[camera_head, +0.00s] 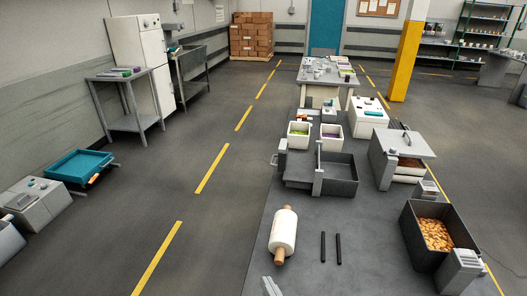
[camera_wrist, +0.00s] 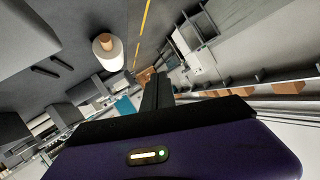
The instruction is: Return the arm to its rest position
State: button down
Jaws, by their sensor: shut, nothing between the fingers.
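My gripper (camera_wrist: 156,78) shows in the wrist view as dark fingers closed together beyond its purple body. It is shut and empty, and it touches nothing that I can see. The wrist view is steeply tilted, with the room behind the fingers. My arm cannot be made out with certainty in the head view.
A dark worktop (camera_head: 300,215) holds a white roller (camera_head: 283,231) with wooden handles, two black bars (camera_head: 331,247), an open grey tray (camera_head: 338,176) and a dark bin (camera_head: 411,232) of orange-brown pieces. The roller also shows in the wrist view (camera_wrist: 107,50).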

jog(key=s+d+r+t, duration=0.1)
jog(key=s+d, duration=0.2)
jog(key=s, duration=0.1)
jog(key=s+d+t+h+b, duration=0.1)
jog(key=s+d, duration=0.2)
jog(key=s, duration=0.1)
jog(key=s+d+r+t+h, duration=0.1)
jog(key=s+d, duration=0.1)
jog(key=s, duration=0.2)
jog(key=shift+d+r+m+b, duration=0.3)
jog(key=shift+d+r+m, duration=0.05)
jog(key=shift+d+m, duration=0.05)
jog(key=s+d+h+b, duration=0.1)
jog(key=s+d, duration=0.2)
jog(key=s, duration=0.4)
jog(key=s+d+g+h+b, duration=0.1)
jog(key=s+d, duration=0.2)
jog(key=s, duration=0.5)
jog(key=s+d+r+n+h+b, duration=0.1)
jog(key=s+d, duration=0.3)
jog(key=s, duration=0.4)
jog(key=shift+r, duration=0.1)
